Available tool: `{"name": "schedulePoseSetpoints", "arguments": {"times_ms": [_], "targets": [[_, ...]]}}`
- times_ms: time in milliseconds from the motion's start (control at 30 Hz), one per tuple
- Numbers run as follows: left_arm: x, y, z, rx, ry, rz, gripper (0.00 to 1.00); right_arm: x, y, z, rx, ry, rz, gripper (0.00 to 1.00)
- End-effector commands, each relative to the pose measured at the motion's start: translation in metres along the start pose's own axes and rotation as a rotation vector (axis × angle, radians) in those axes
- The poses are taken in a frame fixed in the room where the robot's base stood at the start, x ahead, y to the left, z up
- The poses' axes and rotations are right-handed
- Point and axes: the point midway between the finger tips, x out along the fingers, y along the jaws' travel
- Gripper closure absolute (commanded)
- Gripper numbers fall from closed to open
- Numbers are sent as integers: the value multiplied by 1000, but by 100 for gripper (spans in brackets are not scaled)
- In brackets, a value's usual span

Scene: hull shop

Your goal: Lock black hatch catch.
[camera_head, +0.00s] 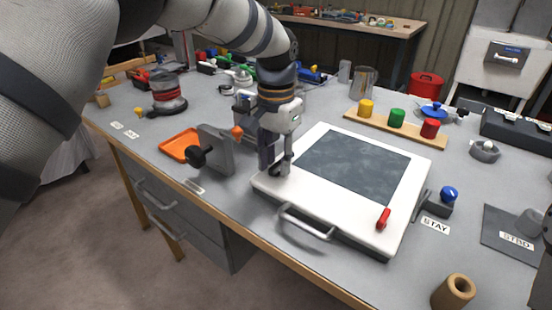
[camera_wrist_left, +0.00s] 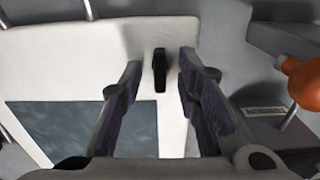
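The white hatch (camera_head: 268,186) with a dark window lies on the workbench. The black catch (camera_wrist_left: 160,68) is a short bar on the white lid near its edge, upright in the left wrist view. My left gripper (camera_head: 276,165) points down over the hatch's left corner. In the left wrist view the gripper (camera_wrist_left: 159,72) is open, its fingers apart on both sides of the black catch with visible gaps. In the head view the fingers largely hide the catch. A red catch (camera_head: 383,218) sits at the hatch's right front corner. My right gripper does not show.
A grey bracket with a black knob (camera_head: 197,157) and an orange tray (camera_head: 180,145) stand left of the hatch. A metal handle (camera_head: 307,222) projects at its front. A blue-knobbed block (camera_head: 448,195) stands at right; a wooden board with coloured pegs (camera_head: 397,128) lies behind.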

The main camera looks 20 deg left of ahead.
Motion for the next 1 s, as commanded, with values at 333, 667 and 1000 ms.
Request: {"name": "schedulePoseSetpoints", "arguments": {"times_ms": [333, 667, 1000], "targets": [[-65, 0, -1, 0, 6, -2, 70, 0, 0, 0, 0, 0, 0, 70], [-119, 0, 0, 0, 1, 0, 70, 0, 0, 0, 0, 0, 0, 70], [-120, 0, 0, 0, 0, 0, 70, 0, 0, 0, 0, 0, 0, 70]]}}
